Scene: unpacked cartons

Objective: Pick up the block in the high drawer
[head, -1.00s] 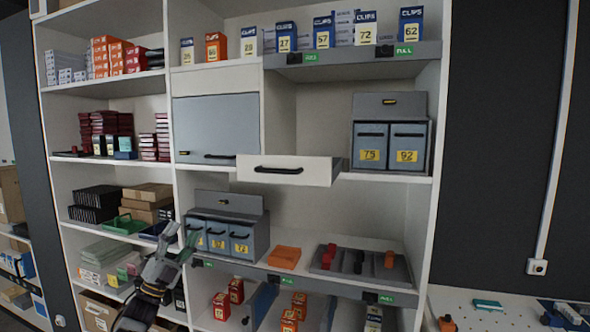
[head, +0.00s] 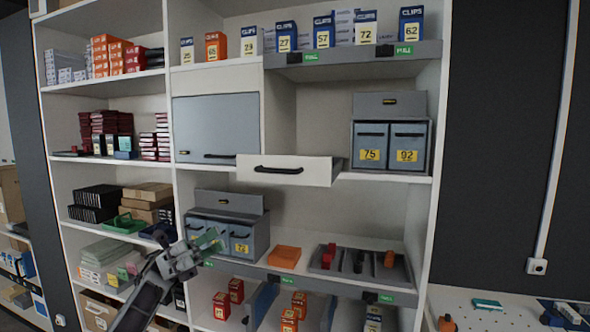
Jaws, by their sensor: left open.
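A white drawer (head: 320,172) with a black handle stands pulled out at the middle of the shelf unit. Its inside is hidden by its front, so I see no block in it. My left gripper (head: 213,240) is open, with greenish fingertips, below and to the left of that drawer. It is in front of the lower grey box (head: 258,238) with small numbered drawers and covers part of it. Whether it touches that box I cannot tell. My right gripper is out of view.
A grey cabinet door (head: 215,125) is closed left of the open drawer. Right of it stands a grey unit (head: 390,105) with drawers 75 and 92. An orange item (head: 284,256) and a dark divided tray (head: 345,263) with red and orange pieces lie on the lower shelf.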

